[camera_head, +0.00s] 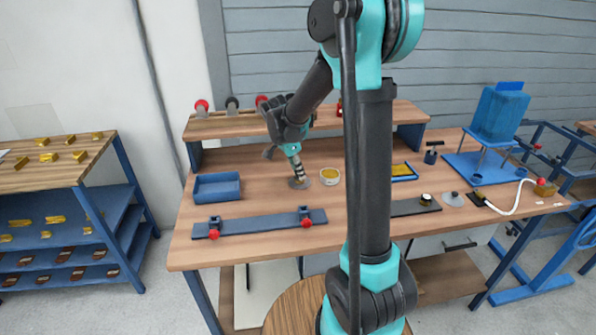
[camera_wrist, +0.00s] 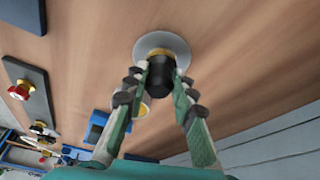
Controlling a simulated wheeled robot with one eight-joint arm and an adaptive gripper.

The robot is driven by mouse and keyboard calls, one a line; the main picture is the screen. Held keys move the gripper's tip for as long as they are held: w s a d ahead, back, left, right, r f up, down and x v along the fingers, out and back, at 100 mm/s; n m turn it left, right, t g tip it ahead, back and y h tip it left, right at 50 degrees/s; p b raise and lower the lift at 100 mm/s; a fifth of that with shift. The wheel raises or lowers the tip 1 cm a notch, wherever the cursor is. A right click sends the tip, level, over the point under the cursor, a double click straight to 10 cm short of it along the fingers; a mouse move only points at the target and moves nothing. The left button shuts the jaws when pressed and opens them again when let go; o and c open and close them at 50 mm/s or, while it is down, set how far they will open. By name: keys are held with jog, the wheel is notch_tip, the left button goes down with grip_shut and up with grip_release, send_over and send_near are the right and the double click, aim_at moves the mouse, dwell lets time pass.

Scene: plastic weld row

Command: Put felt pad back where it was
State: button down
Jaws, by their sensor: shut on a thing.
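A grey round disc with a black knob and a gold collar, which I take to be the felt pad (camera_wrist: 176,41), shows in the wrist view. In the head view the pad (camera_head: 298,184) is at the middle of the wooden workbench, left of a small yellow-filled cup (camera_head: 330,176). My gripper (camera_wrist: 161,78) is shut on the black knob, one finger on each side. In the head view my gripper (camera_head: 297,171) points down over the disc. The fingers hide part of the knob. I cannot tell whether the disc touches the bench.
A blue tray (camera_head: 216,187) lies to the left on the workbench (camera_head: 200,256). A long dark plate (camera_head: 260,224) with red-knobbed clamps lies in front. A raised shelf (camera_head: 225,125) runs behind. Another grey disc (camera_head: 452,199) lies at the right. Bare wood shows around the pad.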

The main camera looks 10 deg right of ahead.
jog(key=shift+f, duration=0.1)
jog(key=c, duration=1.3)
grip_release()
jog(key=shift+o, duration=0.2)
jog(key=v, duration=1.2)
